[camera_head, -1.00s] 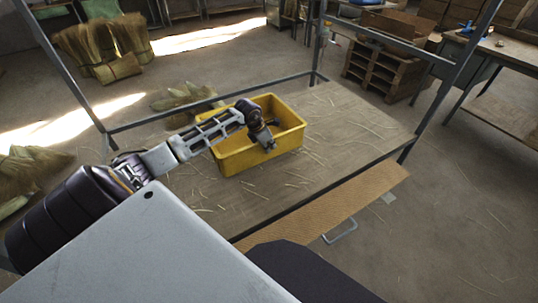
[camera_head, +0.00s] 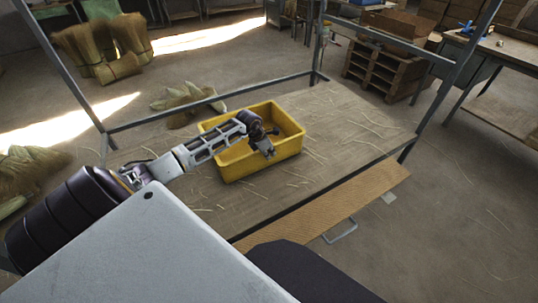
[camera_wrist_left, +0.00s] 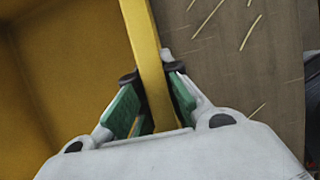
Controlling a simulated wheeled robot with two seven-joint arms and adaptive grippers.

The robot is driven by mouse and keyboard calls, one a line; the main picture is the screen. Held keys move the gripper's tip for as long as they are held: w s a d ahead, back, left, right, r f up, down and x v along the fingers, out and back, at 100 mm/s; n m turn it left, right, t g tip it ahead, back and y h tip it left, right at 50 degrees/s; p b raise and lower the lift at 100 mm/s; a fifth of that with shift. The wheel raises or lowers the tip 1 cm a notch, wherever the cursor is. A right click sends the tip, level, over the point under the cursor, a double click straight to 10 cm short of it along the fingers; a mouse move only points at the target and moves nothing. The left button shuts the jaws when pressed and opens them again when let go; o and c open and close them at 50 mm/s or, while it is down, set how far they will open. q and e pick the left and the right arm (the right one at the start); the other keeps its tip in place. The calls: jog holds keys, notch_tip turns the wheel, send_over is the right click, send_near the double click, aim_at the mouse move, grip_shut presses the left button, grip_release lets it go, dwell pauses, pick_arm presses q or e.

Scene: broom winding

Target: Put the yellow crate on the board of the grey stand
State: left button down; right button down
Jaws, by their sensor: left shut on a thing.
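The yellow crate (camera_head: 284,158) is upright, empty and open-topped over the wooden board (camera_head: 350,115) of the grey stand (camera_head: 412,135). It appears to rest on the board, but its underside is hidden. My left gripper (camera_head: 267,152) reaches in from the left across the crate and is shut on its near wall. In the left wrist view, the green-padded fingers of the left gripper (camera_wrist_left: 150,85) are on either side of the crate wall (camera_wrist_left: 146,40). My right gripper is not in view.
Grey posts and a rail (camera_head: 210,104) frame the board. A tan ledge (camera_head: 345,200) runs along its near side. Straw bits lie on the board, with free room right of the crate. Straw bundles (camera_head: 105,48) stand behind, a pallet stack (camera_head: 385,62) at back right.

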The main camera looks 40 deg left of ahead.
pick_arm(q)
jog(key=shift+w+f, duration=0.1)
jog(key=shift+f, duration=0.05)
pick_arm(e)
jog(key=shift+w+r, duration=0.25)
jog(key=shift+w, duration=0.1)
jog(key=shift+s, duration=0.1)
pick_arm(q)
jog(key=c, duration=2)
grip_release()
jog(key=shift+f, duration=0.2)
jog(key=o, duration=0.4)
jog(key=shift+r, duration=0.1)
